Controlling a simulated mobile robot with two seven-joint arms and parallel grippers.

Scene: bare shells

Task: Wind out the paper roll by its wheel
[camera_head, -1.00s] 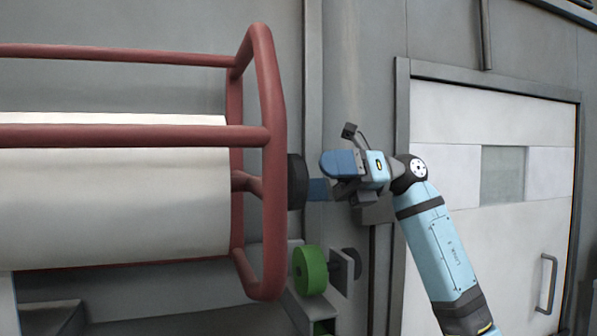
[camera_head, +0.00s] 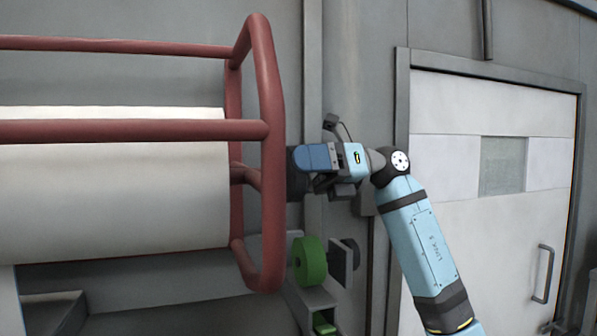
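The white paper roll (camera_head: 115,195) lies level on the left in the head view, inside a red tube frame. The red, angular end ring (camera_head: 268,95) is at the roll's right end. A dark round hub (camera_head: 294,184) sticks out to the right of this ring. My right gripper (camera_head: 312,158) comes in from the right, its blue finger overlapping the hub in the picture. I cannot tell whether it touches the hub. The second finger is mostly hidden, so the gap between them is unclear. My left gripper is out of view.
A green wheel (camera_head: 309,261) on a grey bracket (camera_head: 342,268) sits below my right gripper. A second green part (camera_head: 324,322) is lower down. A white door (camera_head: 470,240) with a handle (camera_head: 543,274) is on the right.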

